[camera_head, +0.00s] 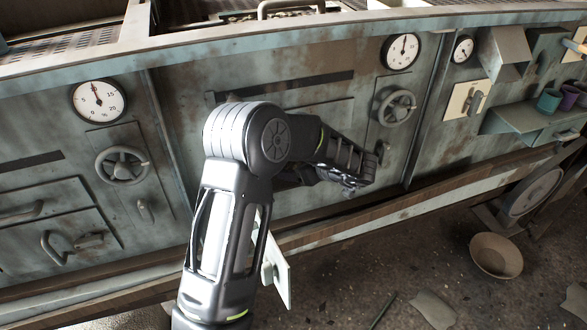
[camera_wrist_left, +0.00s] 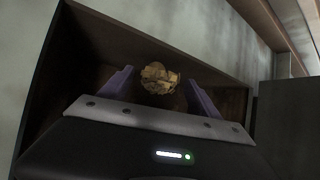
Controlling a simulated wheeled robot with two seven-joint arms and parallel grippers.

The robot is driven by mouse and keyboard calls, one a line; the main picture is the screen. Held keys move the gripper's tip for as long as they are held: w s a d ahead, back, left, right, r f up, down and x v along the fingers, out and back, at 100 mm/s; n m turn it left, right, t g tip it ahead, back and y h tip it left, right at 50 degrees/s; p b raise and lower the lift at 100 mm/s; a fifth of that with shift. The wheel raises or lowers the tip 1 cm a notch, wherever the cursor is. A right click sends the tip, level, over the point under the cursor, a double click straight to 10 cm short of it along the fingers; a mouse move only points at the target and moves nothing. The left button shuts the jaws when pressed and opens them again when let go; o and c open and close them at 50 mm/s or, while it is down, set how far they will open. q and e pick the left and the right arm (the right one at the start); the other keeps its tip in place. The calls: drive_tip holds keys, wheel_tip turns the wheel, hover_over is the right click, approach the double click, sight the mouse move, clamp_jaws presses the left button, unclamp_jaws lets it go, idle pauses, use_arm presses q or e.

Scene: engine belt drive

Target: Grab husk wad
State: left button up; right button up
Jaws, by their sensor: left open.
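The husk wad (camera_wrist_left: 160,78) is a crumpled tan-yellow clump in the left wrist view. It sits inside a dark, brown-walled recess (camera_wrist_left: 100,32). My left gripper (camera_wrist_left: 159,95) has its two purple fingers spread, one to the left and one to the right of the wad in the picture. I cannot tell whether either finger touches it. In the head view my left arm reaches across to the machine front, and its gripper end (camera_head: 352,184) is low beside the panel. The wad is not visible in the head view. My right gripper is not in view.
The worn green machine front (camera_head: 300,92) carries gauges and handwheels (camera_head: 397,108). A brown ledge (camera_head: 430,190) runs along its foot. A tan bowl (camera_head: 496,256) and flat scraps lie on the dark floor. A shelf (camera_head: 530,117) with small cups is at the right.

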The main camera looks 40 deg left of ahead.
use_arm(q)
drive_tip(key=shift+c, duration=0.3)
drive_tip(key=c, duration=1.4)
